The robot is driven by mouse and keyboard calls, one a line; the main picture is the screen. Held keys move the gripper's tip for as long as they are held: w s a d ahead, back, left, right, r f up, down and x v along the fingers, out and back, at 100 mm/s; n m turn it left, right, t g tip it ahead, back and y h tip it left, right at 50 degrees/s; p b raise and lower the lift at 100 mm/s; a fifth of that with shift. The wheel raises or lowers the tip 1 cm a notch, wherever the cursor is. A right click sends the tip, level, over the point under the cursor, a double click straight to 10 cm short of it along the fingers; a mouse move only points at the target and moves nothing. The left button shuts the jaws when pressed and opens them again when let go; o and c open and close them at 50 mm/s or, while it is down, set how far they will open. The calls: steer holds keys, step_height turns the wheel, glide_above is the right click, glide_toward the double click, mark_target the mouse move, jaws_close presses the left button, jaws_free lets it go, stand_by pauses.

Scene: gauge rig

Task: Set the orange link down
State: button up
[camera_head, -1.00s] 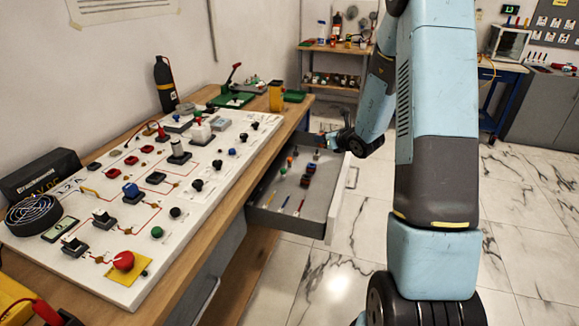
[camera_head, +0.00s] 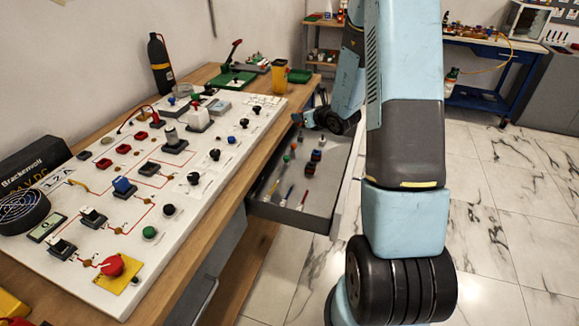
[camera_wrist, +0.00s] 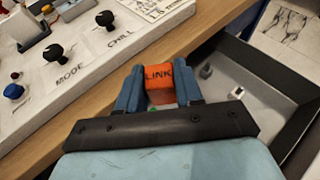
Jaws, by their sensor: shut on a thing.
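The orange link (camera_wrist: 158,76), a small block with "LINK" in dark letters, is between the two blue fingers of my gripper (camera_wrist: 160,84) in the wrist view. My gripper is shut on it. In that view the link appears over the front edge of the wooden bench, between the white panel and the open drawer. In the head view my gripper (camera_head: 298,118) is at the far end of the drawer, beside the bench edge. The link cannot be made out there. What lies directly under the link is hidden.
The white panel (camera_head: 110,240) with knobs and switches covers much of the bench (camera_head: 205,245). The open grey drawer (camera_head: 290,215) holds several small coloured parts and pens. A yellow container (camera_head: 279,77) and green trays stand at the bench's far end.

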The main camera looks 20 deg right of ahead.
steer(key=s+a+f+n+g+y, duration=0.1)
steer(key=s+a+f+n+y, duration=0.25)
steer(key=s+f, duration=0.8)
glide_above(272, 171)
steer(key=s+d, duration=0.2)
steer(key=s, duration=0.1)
steer(key=shift+m+h, duration=0.35)
steer(key=shift+m, duration=0.1)
steer(key=f, duration=0.5)
steer(key=shift+w+a+f, duration=0.2)
steer(key=shift+a+f, duration=0.05)
steer(key=shift+w+a+f, duration=0.4)
steer(key=shift+w+f, duration=0.15)
steer(key=shift+w, duration=0.05)
steer(key=shift+w+a+f, duration=0.35)
steer(key=shift+w+f, duration=0.2)
steer(key=shift+w, duration=0.05)
steer(key=o, duration=1)
